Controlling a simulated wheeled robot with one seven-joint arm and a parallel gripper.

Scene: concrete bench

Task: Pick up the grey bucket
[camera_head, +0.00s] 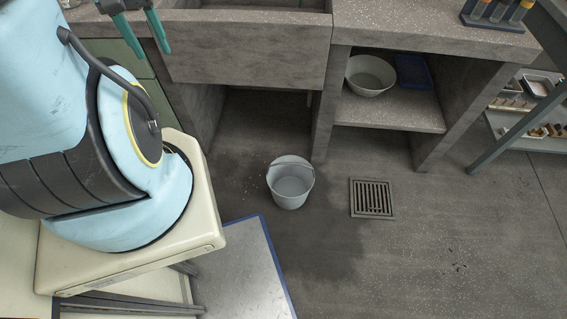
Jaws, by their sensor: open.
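The grey bucket (291,190) stands upright on the floor, just in front of the recess under the concrete bench. Its thin handle crosses its open top, and it looks empty. My gripper (143,50) is at the top left, its two teal fingers apart with nothing between them. It is above and to the left of the bucket, well clear of it, near the bench's front edge.
The concrete bench (248,52) spans the back. Its shelf (392,112) holds a pale bowl (370,76) and a blue tray (413,72). A floor drain (372,198) lies right of the bucket. A blue-edged panel (240,272) is at lower left. The floor at right is mostly clear.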

